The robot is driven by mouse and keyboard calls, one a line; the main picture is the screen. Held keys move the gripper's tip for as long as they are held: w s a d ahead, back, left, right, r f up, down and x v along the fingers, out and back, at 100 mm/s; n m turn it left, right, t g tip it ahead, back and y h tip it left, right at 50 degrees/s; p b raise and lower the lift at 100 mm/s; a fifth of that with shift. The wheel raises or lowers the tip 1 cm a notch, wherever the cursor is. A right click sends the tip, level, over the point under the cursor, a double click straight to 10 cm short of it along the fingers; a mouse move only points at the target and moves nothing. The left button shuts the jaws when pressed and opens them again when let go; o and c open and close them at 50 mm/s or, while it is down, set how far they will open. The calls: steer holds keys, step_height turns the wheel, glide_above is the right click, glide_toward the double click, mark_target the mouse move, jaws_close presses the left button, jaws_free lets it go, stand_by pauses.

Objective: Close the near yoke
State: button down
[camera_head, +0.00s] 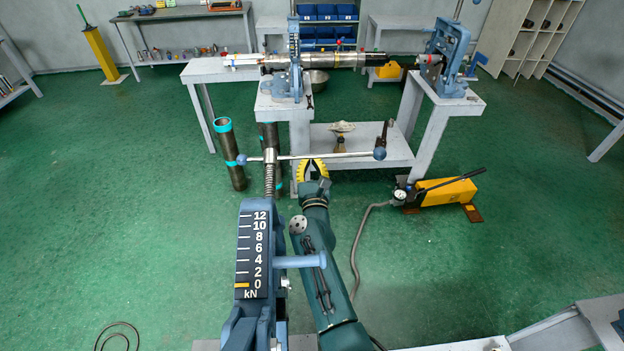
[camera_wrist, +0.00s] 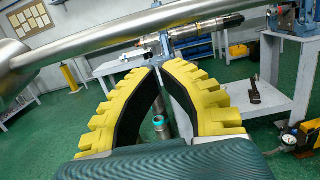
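The near yoke is the blue vise in front of me, with a kN scale plate (camera_head: 256,248) whose yellow mark stands at 0. Its threaded screw (camera_head: 269,181) rises to a long steel T-bar (camera_head: 325,155) with a blue ball at each end. The bar also crosses the top of the wrist view (camera_wrist: 105,40). My gripper (camera_head: 313,162), with yellow ribbed fingers, is at the right half of the bar. In the wrist view its fingertips (camera_wrist: 158,67) come together with little or no gap, just below the bar. Nothing is between them. Contact with the bar cannot be told.
A far blue vise (camera_head: 297,75) and a right-hand blue vise (camera_head: 448,55) carry a horizontal pipe assembly (camera_head: 340,60). Dark pipes with teal bands (camera_head: 229,155) stand left of the bench. A yellow hand pump (camera_head: 445,192) sits on the floor at right. The left floor is mostly open.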

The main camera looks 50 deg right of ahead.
steer(key=shift+s+a+r+p, duration=0.55)
steer(key=shift+r+p, duration=0.15)
steer(key=shift+p, duration=0.85)
steer(key=shift+s+a+r+p, duration=0.5)
steer(key=shift+r+p, duration=0.2)
steer(key=shift+p, duration=0.85)
